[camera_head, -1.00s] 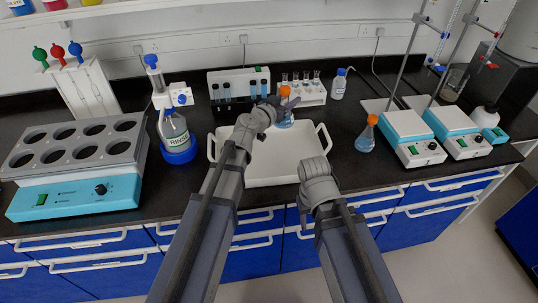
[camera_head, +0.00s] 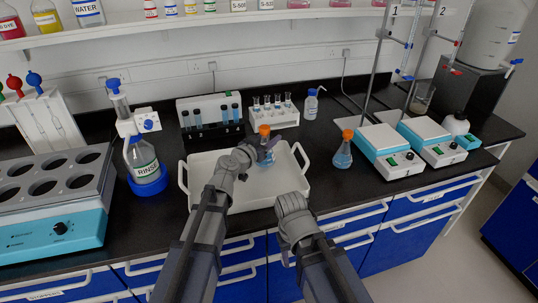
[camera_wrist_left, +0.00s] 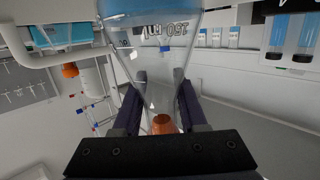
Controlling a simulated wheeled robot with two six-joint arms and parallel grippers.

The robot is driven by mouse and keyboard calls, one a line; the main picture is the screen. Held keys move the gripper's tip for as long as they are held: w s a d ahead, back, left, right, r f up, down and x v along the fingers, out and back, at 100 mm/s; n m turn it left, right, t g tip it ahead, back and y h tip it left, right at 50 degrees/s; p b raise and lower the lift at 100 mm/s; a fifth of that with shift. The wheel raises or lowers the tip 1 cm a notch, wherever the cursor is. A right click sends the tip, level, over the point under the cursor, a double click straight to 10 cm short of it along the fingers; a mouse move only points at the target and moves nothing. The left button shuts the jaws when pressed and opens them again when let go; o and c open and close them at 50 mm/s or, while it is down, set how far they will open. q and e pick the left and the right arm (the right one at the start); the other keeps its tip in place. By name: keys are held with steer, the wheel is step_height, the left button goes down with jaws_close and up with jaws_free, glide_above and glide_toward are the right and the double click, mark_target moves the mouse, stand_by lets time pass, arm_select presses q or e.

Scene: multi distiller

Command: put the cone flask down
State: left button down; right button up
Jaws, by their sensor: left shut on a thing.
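The cone flask (camera_head: 267,158) has blue liquid and an orange stopper. My left gripper (camera_head: 257,152) is shut on it, over the back part of the white tray (camera_head: 197,203). In the left wrist view the flask (camera_wrist_left: 155,65) appears neck-down in the picture, with its stopper low between the fingers of the left gripper (camera_wrist_left: 160,112). I cannot tell whether its base touches the tray. My right arm ends in front of the tray's right side; its fingers are not visible.
A second orange-stoppered flask (camera_head: 342,156) stands right of the tray. Two hotplates (camera_head: 384,143) stand beyond it.

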arm_select(q)
steer(key=shift+f+b, duration=1.95)
steer(key=shift+r, duration=0.15)
steer(key=shift+c, duration=2.2)
jaws_free()
steer(key=shift+s, duration=0.2)
steer(key=p+v, duration=0.1)
steer(key=v, duration=0.6)
steer(key=shift+a, duration=0.1)
